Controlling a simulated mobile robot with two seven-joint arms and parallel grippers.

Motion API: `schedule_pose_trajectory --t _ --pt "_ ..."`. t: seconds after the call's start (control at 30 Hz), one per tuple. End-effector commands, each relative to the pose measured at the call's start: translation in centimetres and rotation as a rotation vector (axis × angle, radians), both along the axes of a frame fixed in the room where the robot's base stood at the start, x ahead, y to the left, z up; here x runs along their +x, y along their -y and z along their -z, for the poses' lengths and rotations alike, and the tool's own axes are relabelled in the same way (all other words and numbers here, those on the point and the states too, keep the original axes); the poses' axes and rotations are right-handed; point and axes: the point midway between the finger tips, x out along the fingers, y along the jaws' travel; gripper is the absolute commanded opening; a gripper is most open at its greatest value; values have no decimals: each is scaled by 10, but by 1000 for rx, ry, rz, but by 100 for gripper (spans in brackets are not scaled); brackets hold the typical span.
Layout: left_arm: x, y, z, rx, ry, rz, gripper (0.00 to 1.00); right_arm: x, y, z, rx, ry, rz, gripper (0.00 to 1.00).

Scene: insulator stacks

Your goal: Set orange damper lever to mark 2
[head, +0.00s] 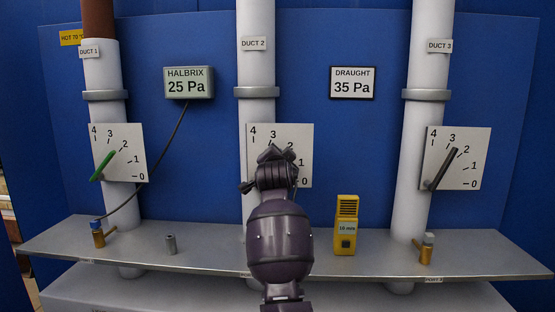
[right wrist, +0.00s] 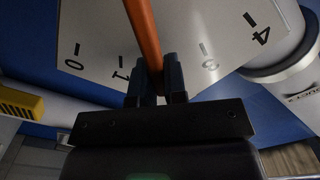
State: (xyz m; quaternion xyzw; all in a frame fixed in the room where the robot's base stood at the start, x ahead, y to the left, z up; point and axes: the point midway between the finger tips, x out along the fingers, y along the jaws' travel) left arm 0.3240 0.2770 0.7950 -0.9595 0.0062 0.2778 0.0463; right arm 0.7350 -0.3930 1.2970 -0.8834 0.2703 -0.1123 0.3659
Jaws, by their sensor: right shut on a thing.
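The orange damper lever (right wrist: 143,35) shows in the right wrist view, running down between the fingers of my right gripper (right wrist: 159,76). The gripper is shut on the lever near its end. The lever lies over the white dial plate (right wrist: 95,35), pointing between marks 1 and 3. Mark 2 is hidden behind the fingers. In the head view my right gripper (head: 277,155) is in front of the dial plate (head: 304,140) on duct 2 and hides the orange lever. My left gripper is not in view.
A green lever (head: 103,166) is on duct 1's dial and a dark lever (head: 441,168) on duct 3's. A yellow device (head: 347,225) stands on the grey shelf (head: 200,258), right of my arm. Small brass valves (head: 98,235) stand at both sides. The draught display (head: 352,83) reads 35 Pa.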

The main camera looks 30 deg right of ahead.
Motion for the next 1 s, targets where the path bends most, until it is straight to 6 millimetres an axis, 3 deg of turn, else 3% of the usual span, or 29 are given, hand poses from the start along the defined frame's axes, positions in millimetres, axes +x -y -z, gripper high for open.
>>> schedule_pose_trajectory --t 0.27,0.3,0.43,1.0 --pt "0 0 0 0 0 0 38 0 0 -1 1 2 -1 0" --pt "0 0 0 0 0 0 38 0 0 -1 1 2 -1 19" --pt "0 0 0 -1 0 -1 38 0 0 -1 1 1 0 38" --pt "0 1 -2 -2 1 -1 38 0 1 0 0 -1 -1 38"
